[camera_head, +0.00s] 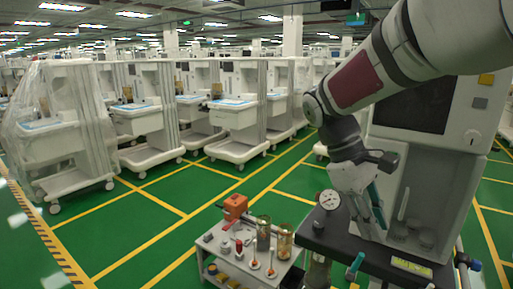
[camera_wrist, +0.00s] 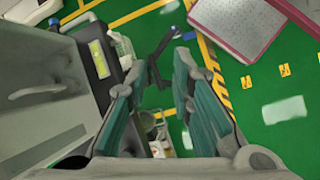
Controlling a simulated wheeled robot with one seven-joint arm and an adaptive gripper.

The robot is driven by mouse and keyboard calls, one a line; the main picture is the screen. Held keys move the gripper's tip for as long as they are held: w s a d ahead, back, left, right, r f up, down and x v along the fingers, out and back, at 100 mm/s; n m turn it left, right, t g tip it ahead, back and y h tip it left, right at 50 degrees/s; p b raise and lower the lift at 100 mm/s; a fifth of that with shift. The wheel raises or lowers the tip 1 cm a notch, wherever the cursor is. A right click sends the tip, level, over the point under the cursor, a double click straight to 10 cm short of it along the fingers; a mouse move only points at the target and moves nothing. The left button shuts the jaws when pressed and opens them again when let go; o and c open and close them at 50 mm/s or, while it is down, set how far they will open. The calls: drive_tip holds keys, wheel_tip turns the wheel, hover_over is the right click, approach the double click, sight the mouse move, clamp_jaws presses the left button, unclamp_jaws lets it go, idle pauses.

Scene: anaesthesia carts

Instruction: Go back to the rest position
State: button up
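My gripper (camera_head: 374,204) hangs below my bent arm in front of the cart at the right, above the dark worktop (camera_head: 335,239). In the wrist view its two teal-padded fingers (camera_wrist: 157,70) are spread apart, with nothing held between them. I cannot tell from the head view whether the gripper touches the cart (camera_head: 441,164).
A dial gauge (camera_head: 329,200) stands on the worktop, near the gripper. A small grey side table (camera_head: 225,264) holds an orange box (camera_head: 235,206), amber-toned jars (camera_head: 284,241) and small items. Other carts (camera_head: 235,115) line the back. Green floor (camera_head: 150,215) is open at left.

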drive_tip(key=s+a+r+m+t+y+p, duration=0.1)
drive_tip(key=s+r+m+t+y+p, duration=0.1)
drive_tip(key=s, duration=0.8)
drive_tip(key=s+a+r+m+t+y+p, duration=0.1)
drive_tip(key=s+r+m+t+y+p, duration=0.2)
drive_tip(key=s, duration=0.7)
drive_tip(key=shift+s+a+r+m+t, duration=0.4)
drive_tip(key=shift+m+t, duration=0.5)
drive_tip(key=shift+t, duration=0.2)
